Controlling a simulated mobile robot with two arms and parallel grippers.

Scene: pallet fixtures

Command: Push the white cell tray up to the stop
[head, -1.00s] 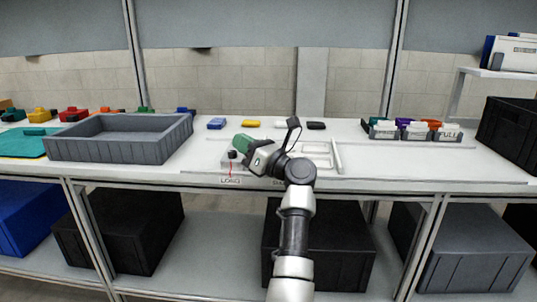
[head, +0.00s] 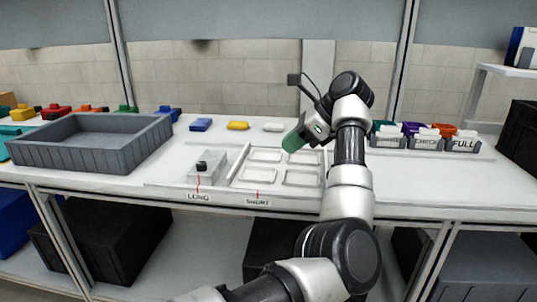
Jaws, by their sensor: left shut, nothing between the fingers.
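The white cell tray (head: 279,167) lies on the white bench top in the middle of the view and shows several shallow cells. My left gripper (head: 293,142), with green fingers, is shut and empty. It is at the tray's far right part; I cannot tell whether it touches the tray. My arm hides the tray's right edge. A pale block with a black knob (head: 201,168) stands left of the tray, close to its left edge; I cannot tell whether this is the stop. My right gripper is not in view.
Labels LONG (head: 199,197) and SHORT (head: 258,202) sit on the bench's front strip. A large grey bin (head: 88,155) stands at the left. Blue (head: 201,125), yellow (head: 238,126) and white (head: 274,127) pieces lie behind the tray. Small labelled bins (head: 426,144) stand at the right.

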